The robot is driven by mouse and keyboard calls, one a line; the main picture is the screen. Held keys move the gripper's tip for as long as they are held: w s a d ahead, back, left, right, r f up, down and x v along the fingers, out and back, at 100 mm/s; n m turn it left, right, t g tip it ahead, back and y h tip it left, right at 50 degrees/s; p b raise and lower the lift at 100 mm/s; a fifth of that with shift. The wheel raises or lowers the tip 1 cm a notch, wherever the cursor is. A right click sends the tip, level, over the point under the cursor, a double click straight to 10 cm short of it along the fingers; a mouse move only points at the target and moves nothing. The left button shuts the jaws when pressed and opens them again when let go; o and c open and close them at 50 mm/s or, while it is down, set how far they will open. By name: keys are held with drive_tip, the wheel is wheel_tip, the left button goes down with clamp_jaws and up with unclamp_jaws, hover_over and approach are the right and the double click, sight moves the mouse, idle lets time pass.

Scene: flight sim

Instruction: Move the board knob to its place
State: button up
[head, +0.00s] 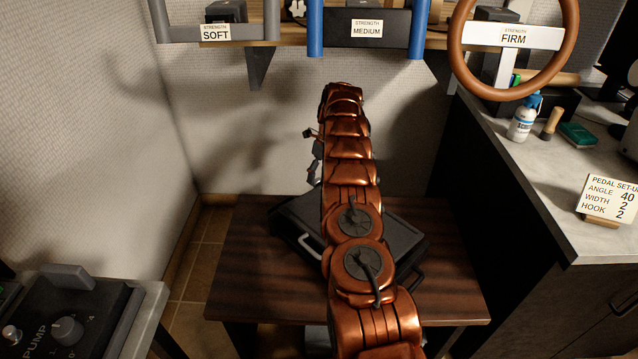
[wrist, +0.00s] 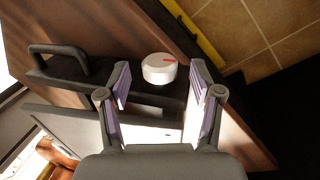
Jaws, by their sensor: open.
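A white round knob with a red line on top, which looks like the board knob (wrist: 158,68), sits on a dark surface in the wrist view. My gripper (wrist: 161,82) is open, one finger to each side of the knob's near side. I see no contact between the fingers and the knob. In the head view my copper arm hides the knob and most of the gripper. The dark board or case (head: 395,236) lies on the brown wooden table (head: 245,262), partly behind my arm.
The board has a dark handle (wrist: 58,54) near the gripper. Shelves with yokes and a steering wheel (head: 456,50) hang above. A counter (head: 560,170) with a bottle (head: 524,118) and pedal card (head: 607,199) stands right. A pump panel (head: 75,315) is at lower left.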

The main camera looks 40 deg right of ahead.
drive_tip(key=shift+x, duration=0.85)
drive_tip(key=c, duration=1.1)
